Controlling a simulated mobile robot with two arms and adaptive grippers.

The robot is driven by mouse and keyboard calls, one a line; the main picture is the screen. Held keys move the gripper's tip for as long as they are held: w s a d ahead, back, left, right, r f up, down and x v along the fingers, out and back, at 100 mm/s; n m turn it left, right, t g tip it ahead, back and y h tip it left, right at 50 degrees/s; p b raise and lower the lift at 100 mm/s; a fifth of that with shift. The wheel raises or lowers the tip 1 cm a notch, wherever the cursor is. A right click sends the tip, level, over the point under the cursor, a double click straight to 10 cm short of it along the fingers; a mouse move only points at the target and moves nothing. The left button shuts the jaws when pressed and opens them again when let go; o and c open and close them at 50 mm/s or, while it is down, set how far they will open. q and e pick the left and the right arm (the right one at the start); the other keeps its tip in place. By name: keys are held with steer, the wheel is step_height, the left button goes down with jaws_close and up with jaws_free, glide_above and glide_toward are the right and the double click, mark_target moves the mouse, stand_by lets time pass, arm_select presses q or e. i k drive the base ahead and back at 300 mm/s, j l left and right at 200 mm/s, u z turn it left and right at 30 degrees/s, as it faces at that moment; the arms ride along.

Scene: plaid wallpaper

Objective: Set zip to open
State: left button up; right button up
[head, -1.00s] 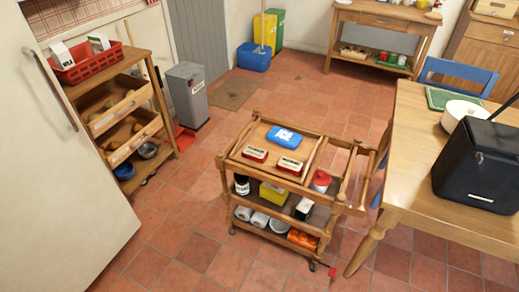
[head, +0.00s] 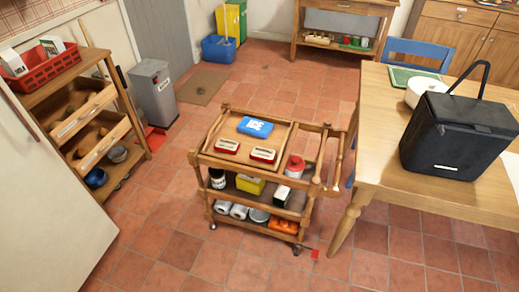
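A black soft cooler bag (head: 456,135) with a raised carry handle stands on the wooden table at the right in the head view. It has a pale label low on its front. Its top looks flat, but I cannot make out a zip or tell whether it is open or shut. A blue ice pack (head: 256,127) lies on the top tray of the wooden trolley, behind two small red-and-cream tins (head: 263,155). Neither of my grippers shows in this view.
The wooden trolley (head: 285,132) stands mid-floor, loaded on its lower shelves, close to the table (head: 390,165). A white bowl (head: 425,90) and a green board sit behind the bag. A blue chair (head: 428,55) is behind the table. Tiled floor is open at front left.

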mark_target(440, 128)
steer(key=z, duration=1.55)
